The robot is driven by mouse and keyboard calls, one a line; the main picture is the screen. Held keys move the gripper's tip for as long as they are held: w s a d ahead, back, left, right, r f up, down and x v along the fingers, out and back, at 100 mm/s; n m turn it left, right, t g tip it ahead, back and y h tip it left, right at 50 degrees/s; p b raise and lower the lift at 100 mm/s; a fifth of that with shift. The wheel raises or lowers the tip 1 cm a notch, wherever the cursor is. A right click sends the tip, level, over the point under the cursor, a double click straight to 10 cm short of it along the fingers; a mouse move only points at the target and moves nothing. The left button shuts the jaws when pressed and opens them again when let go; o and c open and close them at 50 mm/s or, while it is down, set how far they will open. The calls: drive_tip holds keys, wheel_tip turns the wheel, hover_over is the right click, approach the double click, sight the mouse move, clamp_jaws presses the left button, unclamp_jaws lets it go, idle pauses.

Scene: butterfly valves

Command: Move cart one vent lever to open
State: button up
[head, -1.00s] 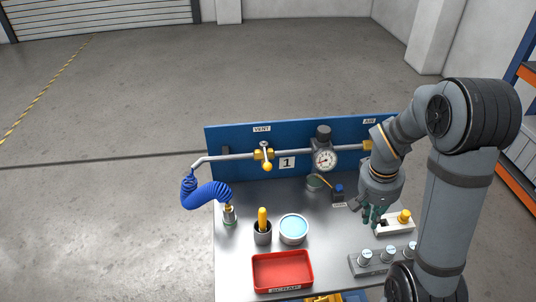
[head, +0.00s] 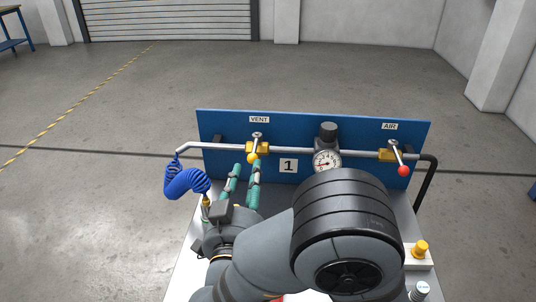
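The vent lever ends in a yellow knob (head: 252,158) and sits on a brass valve (head: 258,148) below the VENT label (head: 259,119). The lever points down towards me, crosswise to the pipe. My gripper (head: 245,168) is open, with two teal fingers apart and pointing up at the panel. The right fingertip is just below the yellow knob in the picture; I cannot tell whether they touch. The left finger is to the left of the knob. Nothing shows between the fingers.
The blue panel (head: 220,125) carries a number 1 plate (head: 288,166), a gauge (head: 327,162) and the red-knobbed air lever (head: 403,171). A blue coiled hose (head: 183,182) hangs at left. My arm hides most of the cart top. A yellow button (head: 420,249) is at right.

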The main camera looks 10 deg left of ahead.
sight(253, 157)
drive_tip(key=w, duration=0.3)
drive_tip(key=w+p, duration=0.1)
drive_tip(key=w, duration=0.2)
drive_tip(key=w+a+p, duration=0.1)
drive_tip(key=w, duration=0.2)
drive_tip(key=shift+w, duration=0.1)
drive_tip(key=shift+c, duration=0.2)
clamp_jaws()
idle(0.3)
